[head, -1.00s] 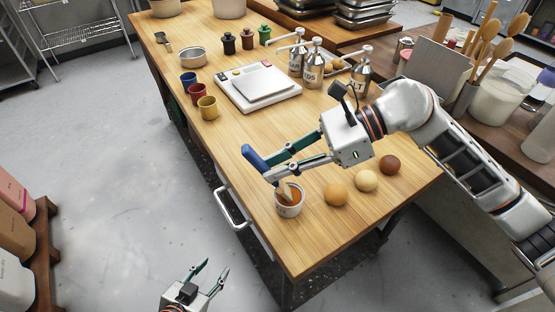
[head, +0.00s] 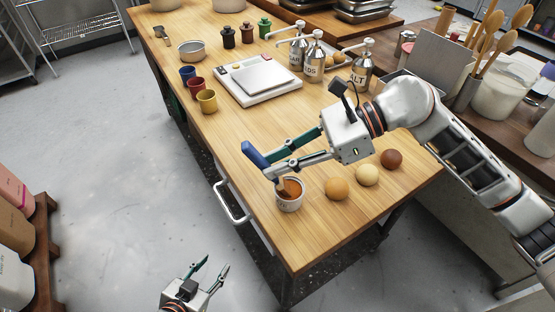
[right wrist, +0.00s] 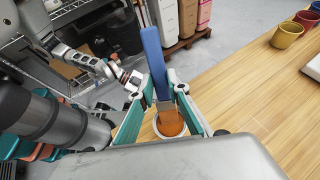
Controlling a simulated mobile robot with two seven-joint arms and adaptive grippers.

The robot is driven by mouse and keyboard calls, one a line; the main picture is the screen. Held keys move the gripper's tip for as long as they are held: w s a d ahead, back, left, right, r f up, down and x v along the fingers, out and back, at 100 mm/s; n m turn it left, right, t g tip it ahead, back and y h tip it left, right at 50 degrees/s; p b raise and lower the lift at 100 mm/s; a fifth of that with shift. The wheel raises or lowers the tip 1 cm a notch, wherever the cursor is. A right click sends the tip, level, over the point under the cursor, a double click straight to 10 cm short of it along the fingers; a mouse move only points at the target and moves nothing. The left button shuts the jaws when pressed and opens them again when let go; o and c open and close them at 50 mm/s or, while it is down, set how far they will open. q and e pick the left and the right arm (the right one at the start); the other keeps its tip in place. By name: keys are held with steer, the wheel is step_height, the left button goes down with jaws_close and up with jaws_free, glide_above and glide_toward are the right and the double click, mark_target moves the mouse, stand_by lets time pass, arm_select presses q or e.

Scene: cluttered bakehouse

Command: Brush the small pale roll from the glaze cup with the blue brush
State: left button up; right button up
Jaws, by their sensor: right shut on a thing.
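My right gripper (head: 272,173) is shut on the blue brush (head: 254,154), whose handle leans up and left. The brush head points down into the white glaze cup (head: 289,206), which holds orange glaze. In the right wrist view the blue handle (right wrist: 154,62) stands between the fingers, with the cup (right wrist: 158,129) below. How deep the bristles sit is hard to tell. The small pale roll (head: 367,175) lies on the table between a tan roll (head: 337,188) and a dark brown roll (head: 391,159). My left gripper (head: 214,268) is open and empty, low over the floor.
A white scale (head: 262,95) stands further back on the wooden table (head: 225,145). Blue, red and yellow cups (head: 207,101) line the left edge. Metal pump bottles (head: 361,72) stand behind my right arm.

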mark_target(252, 147)
steer(key=shift+r, duration=0.1)
steer(key=shift+r+p, duration=1.2)
steer(key=shift+r, duration=2.25)
arm_select(q)
step_height(252, 147, up, 3)
steer(key=shift+w+f, duration=0.15)
steer(key=shift+f, duration=0.05)
steer(key=shift+r, duration=0.1)
arm_select(e)
steer(key=shift+d, duration=0.1)
